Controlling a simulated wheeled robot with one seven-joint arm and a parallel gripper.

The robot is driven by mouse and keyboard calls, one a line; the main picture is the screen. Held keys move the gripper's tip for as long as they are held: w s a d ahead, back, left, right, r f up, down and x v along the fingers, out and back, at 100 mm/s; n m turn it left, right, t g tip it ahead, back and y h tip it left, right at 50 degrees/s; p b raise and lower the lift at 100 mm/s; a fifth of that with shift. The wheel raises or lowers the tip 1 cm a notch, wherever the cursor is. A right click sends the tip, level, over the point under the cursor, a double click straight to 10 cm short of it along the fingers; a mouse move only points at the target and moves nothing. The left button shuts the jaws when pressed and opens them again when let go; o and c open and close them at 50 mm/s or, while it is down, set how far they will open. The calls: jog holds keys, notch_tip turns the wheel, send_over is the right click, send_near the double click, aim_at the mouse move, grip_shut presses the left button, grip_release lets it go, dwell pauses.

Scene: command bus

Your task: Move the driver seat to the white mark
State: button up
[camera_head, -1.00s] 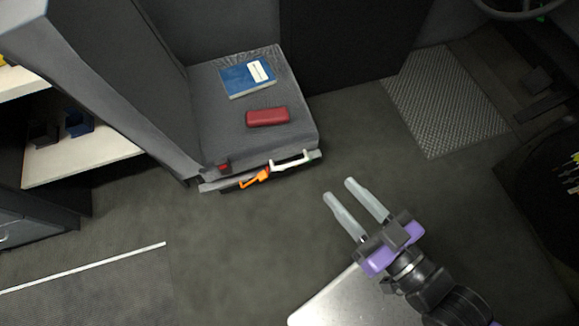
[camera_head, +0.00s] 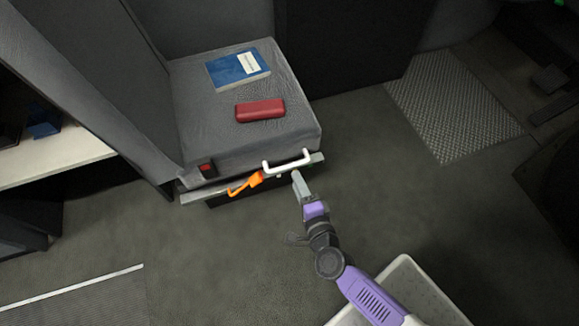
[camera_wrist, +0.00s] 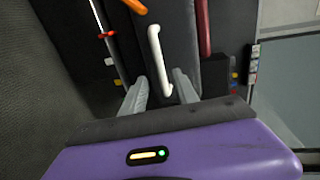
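The driver seat (camera_head: 190,110) is grey, at the upper left in the head view. At its front edge are a white bar handle (camera_head: 287,164) and an orange lever (camera_head: 245,184); both also show in the wrist view, the white handle (camera_wrist: 156,50) upright at the middle and the orange lever (camera_wrist: 134,6) at the top. My gripper (camera_head: 297,177) is just in front of the white handle. In the wrist view its fingers (camera_wrist: 161,83) are apart, one on each side of the handle's lower end. I cannot clearly make out the white mark.
A blue book (camera_head: 237,68) and a red case (camera_head: 260,110) lie on the seat. In the wrist view a strip with small coloured tabs (camera_wrist: 252,70) is at the right, and a rail with a red piece (camera_wrist: 106,35) at the left. Open floor (camera_head: 400,190) lies right of the seat.

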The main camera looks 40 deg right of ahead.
aim_at(290, 164)
jog(key=b+x, duration=0.1)
jog(key=x, duration=0.6)
jog(key=shift+w+b, duration=0.3)
jog(key=shift+b, duration=0.05)
grip_shut()
jog(key=shift+d, duration=0.1)
dwell(1.0)
